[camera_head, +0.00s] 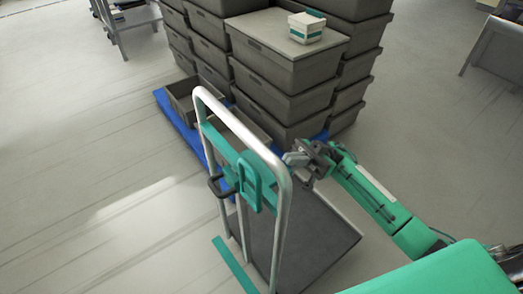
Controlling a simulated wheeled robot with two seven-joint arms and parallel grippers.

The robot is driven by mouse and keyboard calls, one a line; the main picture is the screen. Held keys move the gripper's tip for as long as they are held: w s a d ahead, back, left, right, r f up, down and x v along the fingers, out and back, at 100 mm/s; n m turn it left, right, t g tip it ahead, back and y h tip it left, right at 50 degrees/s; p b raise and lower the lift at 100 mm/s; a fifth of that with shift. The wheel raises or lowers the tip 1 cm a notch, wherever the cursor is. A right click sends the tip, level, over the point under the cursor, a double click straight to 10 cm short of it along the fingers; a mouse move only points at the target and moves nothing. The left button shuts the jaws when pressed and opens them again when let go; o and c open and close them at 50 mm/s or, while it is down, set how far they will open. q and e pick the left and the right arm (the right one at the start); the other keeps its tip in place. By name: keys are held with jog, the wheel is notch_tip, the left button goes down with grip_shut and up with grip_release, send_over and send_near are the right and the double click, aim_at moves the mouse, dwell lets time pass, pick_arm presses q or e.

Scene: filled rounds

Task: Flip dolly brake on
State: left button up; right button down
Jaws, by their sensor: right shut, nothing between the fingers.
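The dolly has an upright silver frame (232,116) and a dark grey deck (310,238). A teal panel with a raised loop (250,180) is fixed across the frame. A black handle-like lever (217,185) sticks out at the panel's left side. Whether this lever is the brake cannot be told. My right gripper (291,158) is shut and empty, at the right upright of the dolly frame near its top. I cannot tell whether it touches the frame. My left gripper is out of view.
Stacked grey crates (275,70) stand on a blue pallet (178,117) behind the dolly. A small white and teal box (306,28) sits on a crate lid. A teal strip (232,264) lies at the dolly's lower left. The floor at left is clear.

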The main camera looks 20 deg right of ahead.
jog(key=p, duration=0.2)
send_near(250, 165)
jog(key=a+r, duration=0.3)
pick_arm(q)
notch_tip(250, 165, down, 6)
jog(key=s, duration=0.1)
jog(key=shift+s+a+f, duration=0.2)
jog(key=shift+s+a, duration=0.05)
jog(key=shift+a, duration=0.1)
pick_arm(e)
jog(key=shift+s+a+r, duration=0.35)
jog(key=shift+s+a, duration=0.1)
jog(key=shift+a, duration=0.25)
jog(key=shift+r, duration=0.1)
